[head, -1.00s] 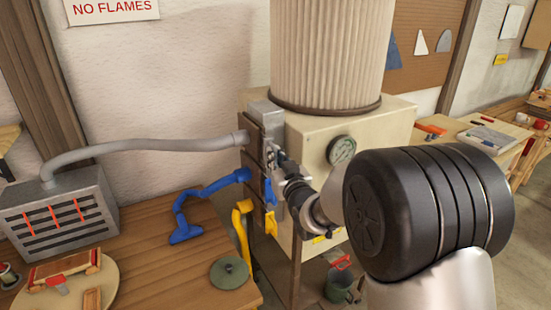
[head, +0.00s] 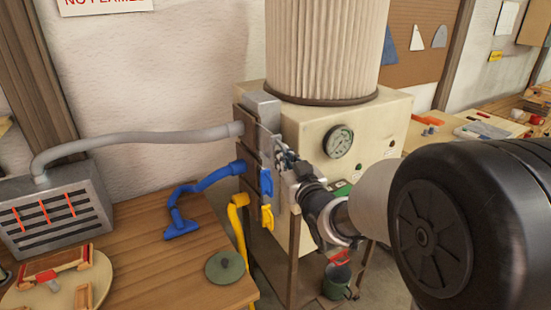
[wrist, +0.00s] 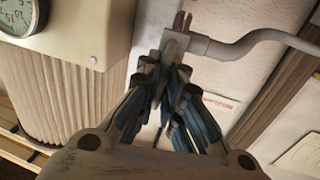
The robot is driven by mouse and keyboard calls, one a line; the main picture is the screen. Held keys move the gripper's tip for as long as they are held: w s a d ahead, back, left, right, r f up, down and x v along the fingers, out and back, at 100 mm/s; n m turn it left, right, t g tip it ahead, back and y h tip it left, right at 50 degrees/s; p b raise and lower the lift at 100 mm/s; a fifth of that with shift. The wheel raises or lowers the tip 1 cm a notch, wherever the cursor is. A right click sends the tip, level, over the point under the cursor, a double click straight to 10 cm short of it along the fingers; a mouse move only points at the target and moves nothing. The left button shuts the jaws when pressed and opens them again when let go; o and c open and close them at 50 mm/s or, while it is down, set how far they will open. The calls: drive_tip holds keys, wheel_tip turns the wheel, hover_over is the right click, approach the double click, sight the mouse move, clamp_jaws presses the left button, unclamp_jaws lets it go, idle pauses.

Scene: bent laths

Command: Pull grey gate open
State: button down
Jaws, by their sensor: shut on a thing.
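My gripper (head: 284,158) is at the front of the collector's inlet column, level with the grey hose. In the wrist view its fingers (wrist: 174,58) close from both sides on the grey gate's tab (wrist: 176,44). The grey hose (head: 140,142) runs from the column to a slotted metal box on the bench, and also shows in the wrist view (wrist: 258,44). The blue gate tab (head: 266,182) and yellow gate tab (head: 267,217) sit lower on the column, apart from my gripper. The gripper hides much of the grey gate in the head view.
The cream collector cabinet (head: 310,122) with its gauge (head: 338,142) stands close beside my gripper. Blue hose (head: 205,184) and yellow hose (head: 237,215) lie below. The wooden bench (head: 150,240) holds a green lid (head: 225,267). A bucket (head: 337,281) is under the cabinet.

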drive_tip(key=shift+s+d, duration=0.15)
drive_tip(key=shift+s, duration=0.1)
drive_tip(key=c, duration=2)
unclamp_jaws()
drive_tip(key=v, duration=1.2)
